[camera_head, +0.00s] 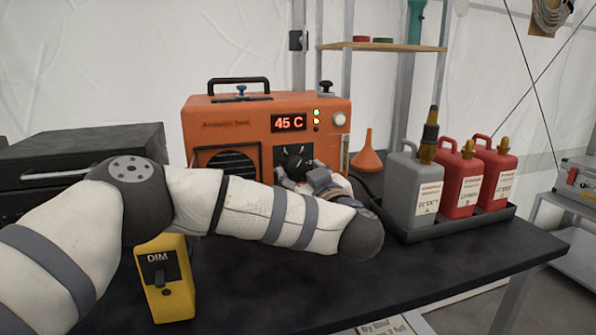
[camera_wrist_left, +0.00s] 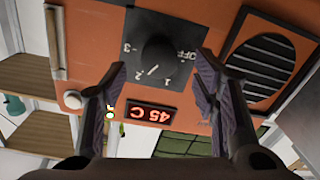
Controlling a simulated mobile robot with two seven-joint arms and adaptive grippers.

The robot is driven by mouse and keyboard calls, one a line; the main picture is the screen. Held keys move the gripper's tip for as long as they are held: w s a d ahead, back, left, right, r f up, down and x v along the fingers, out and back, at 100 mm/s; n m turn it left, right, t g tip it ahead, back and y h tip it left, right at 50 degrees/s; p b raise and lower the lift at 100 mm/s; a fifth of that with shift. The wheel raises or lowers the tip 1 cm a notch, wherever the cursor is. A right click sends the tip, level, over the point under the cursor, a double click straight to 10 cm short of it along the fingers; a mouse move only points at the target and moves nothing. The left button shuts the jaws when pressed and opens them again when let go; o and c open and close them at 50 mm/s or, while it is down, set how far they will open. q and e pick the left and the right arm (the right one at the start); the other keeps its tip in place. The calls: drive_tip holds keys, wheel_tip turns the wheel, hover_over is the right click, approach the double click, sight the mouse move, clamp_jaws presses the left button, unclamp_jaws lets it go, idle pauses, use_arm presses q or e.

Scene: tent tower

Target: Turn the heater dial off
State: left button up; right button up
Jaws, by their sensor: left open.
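The orange heater (camera_head: 235,115) stands on the black table with its display reading 45 C. In the left wrist view its front appears upside down, with the black dial (camera_wrist_left: 160,52) on a dark plate marked OFF and with numbers. Which mark the dial points at is not clear. My left gripper (camera_head: 312,178) is at the heater's front; in the wrist view its open fingers (camera_wrist_left: 162,75) lie on either side of the dial with gaps, apparently not touching it. In the head view the gripper partly hides the dial plate. My right gripper is not in view.
A yellow DIM switch box (camera_head: 165,285) stands under my left arm. An orange funnel (camera_head: 367,155) and a black tray (camera_head: 430,232) with a grey jug (camera_head: 412,190) and red jugs (camera_head: 458,180) are right of the heater. A dark case (camera_head: 80,150) is at left. The front right tabletop is clear.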

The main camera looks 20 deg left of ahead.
sight(297, 167)
use_arm(q)
drive_tip(key=shift+x, duration=1.6)
drive_tip(key=shift+r, duration=0.1)
drive_tip(key=shift+c, duration=0.5)
drive_tip(key=c, duration=1.1)
drive_tip(key=shift+o, duration=0.2)
